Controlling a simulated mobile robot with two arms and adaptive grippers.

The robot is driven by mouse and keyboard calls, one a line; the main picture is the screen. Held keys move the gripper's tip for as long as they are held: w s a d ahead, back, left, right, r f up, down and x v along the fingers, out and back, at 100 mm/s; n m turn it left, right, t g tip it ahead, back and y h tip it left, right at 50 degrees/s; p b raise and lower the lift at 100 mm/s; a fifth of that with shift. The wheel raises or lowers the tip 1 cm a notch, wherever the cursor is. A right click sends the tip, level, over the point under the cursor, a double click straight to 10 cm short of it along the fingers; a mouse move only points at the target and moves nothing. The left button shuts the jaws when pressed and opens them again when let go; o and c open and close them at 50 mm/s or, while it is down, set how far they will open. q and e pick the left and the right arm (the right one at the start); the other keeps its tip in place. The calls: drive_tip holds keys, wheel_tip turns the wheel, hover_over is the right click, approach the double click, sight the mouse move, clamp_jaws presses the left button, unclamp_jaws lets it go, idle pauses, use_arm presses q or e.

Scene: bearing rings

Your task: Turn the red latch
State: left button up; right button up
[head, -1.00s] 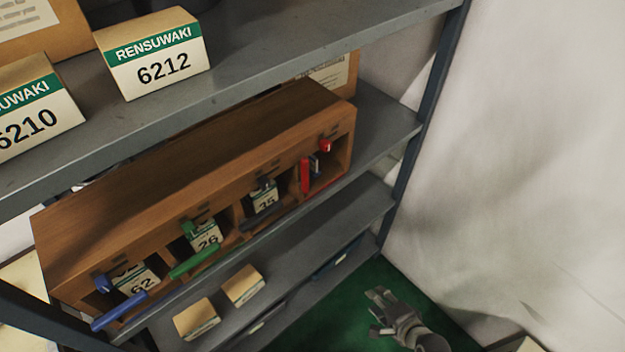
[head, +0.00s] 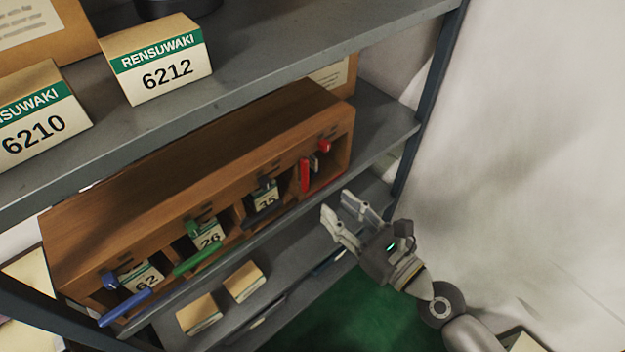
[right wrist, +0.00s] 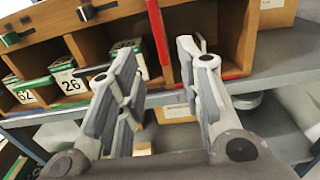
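The red latch (head: 324,146) is a small red tab at the top front edge of the rightmost compartment of a wooden cabinet (head: 190,180). A separate upright red strip (head: 305,176) stands at that compartment's left side. My right gripper (head: 340,204) is open and empty, below and to the right of the compartment, apart from the latch. In the right wrist view, its spread fingers (right wrist: 157,48) point toward the cabinet's red-edged compartment (right wrist: 222,40). I cannot make out the latch tab there. My left gripper is not in view.
Other compartments have blue (head: 124,308), green (head: 196,259) and black (head: 263,216) bars, with boxes inside. A grey shelf (head: 250,85) with labelled boxes (head: 155,60) overhangs the cabinet. A dark shelf post (head: 432,95) stands to the right. Small boxes (head: 243,281) lie on the lower shelf.

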sight(308, 181)
drive_tip(key=p+x, duration=0.2)
drive_tip(key=x, duration=0.5)
drive_tip(key=shift+w+a+r, duration=0.1)
drive_tip(key=shift+r, duration=0.05)
drive_tip(key=shift+w+a, duration=0.4)
drive_tip(key=shift+w, duration=0.15)
clamp_jaws()
